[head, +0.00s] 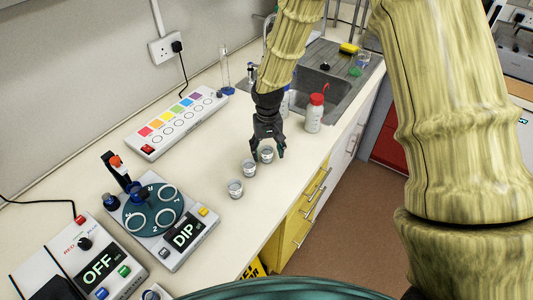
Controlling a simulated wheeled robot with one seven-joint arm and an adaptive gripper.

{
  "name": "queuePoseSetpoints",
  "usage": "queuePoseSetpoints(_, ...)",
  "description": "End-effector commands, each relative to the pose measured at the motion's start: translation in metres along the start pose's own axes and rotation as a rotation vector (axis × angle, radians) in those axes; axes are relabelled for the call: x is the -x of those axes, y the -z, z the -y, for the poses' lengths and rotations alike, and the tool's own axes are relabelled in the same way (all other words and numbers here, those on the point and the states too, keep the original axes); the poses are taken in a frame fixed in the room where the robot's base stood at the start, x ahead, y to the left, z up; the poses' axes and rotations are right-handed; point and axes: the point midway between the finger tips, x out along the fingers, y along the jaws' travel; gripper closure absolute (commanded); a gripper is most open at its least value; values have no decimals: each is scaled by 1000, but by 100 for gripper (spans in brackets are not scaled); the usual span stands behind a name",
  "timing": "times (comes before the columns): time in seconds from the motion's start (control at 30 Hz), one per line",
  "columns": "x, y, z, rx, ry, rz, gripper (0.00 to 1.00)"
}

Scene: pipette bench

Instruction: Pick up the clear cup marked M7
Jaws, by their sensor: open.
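Three small clear cups stand in a slanting row on the cream bench top: a near cup (235,189), a middle cup (249,168) and a far cup (266,155). Any marks on them are too small to read, so I cannot tell which is M7. My gripper (268,153) points down and is open at the far cup. Its fingers show on the left and right of that cup. I cannot tell whether they touch it. No cup is lifted.
A red-capped bottle (314,114) stands right of my gripper, before the sink (318,84). A dipping device (153,210) with a round teal plate and a box reading OFF (98,264) are at the left. A colour-button panel (178,123) lies behind. The bench's front edge is close to the cups.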

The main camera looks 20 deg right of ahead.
Motion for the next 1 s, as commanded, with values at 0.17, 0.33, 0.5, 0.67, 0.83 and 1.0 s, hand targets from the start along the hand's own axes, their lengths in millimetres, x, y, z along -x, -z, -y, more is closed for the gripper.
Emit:
queuePoseSetpoints(0.17,-6,0,1,1,1,0,38)
queuePoseSetpoints(0.33,-6,0,0,0,0,-1,38)
queuePoseSetpoints(0.5,-6,0,0,0,0,0,63)
queuePoseSetpoints(0.67,-6,0,1,1,0,0,86)
queuePoseSetpoints(0.83,-6,0,1,1,0,0,86)
queuePoseSetpoints(1.0,-4,0,1,1,1,-1,86)
